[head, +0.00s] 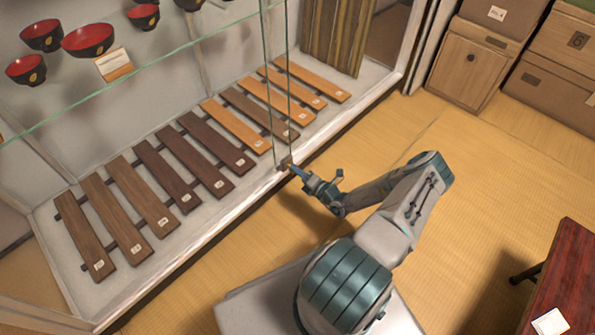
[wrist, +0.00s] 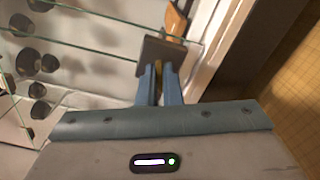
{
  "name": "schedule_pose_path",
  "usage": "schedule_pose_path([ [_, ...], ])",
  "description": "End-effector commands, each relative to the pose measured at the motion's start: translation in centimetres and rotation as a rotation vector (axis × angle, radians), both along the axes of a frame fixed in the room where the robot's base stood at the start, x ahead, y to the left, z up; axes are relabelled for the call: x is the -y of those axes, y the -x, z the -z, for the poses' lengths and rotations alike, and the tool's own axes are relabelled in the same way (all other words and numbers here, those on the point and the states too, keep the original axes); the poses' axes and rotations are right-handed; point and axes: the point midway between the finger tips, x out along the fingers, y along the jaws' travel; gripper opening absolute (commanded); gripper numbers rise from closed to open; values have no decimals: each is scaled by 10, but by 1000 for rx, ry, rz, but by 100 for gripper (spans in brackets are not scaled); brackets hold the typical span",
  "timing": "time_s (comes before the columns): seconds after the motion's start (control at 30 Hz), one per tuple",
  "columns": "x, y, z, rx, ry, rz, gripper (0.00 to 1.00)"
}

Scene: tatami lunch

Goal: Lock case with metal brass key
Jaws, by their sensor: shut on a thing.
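The display case (head: 200,233) has a white base and glass panes, and fills the left of the head view. A small grey-brown lock block (head: 283,161) sits at the lower front edge of its glass. In the wrist view the lock (wrist: 151,57) is a dark squarish plate on the glass edge. My gripper (head: 292,167) is right at the lock, its blue fingers pointing at the plate in the wrist view (wrist: 159,82). It is shut on the brass key (wrist: 159,73), of which only a sliver shows between the fingers. How deep the key sits, and its turn, are hidden.
Wooden slats (head: 172,175) lie inside the case, with red-and-black bowls (head: 88,40) on the glass shelf above. Wooden boxes (head: 467,72) stand at the back right. A red table (head: 565,285) is at the lower right. The tatami floor (head: 490,165) between is clear.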

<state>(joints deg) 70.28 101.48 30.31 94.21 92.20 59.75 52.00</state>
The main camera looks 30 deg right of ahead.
Motion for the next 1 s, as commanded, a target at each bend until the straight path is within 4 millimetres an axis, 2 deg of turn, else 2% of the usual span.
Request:
schedule_pose_path([
  [0.2, -1, 1, 2, -62, -167, -2, 0],
  [0.5, -1, 1, 2, -117, -317, -2, 0],
  [1.0, -1, 1, 2, -139, -374, -2, 0],
])
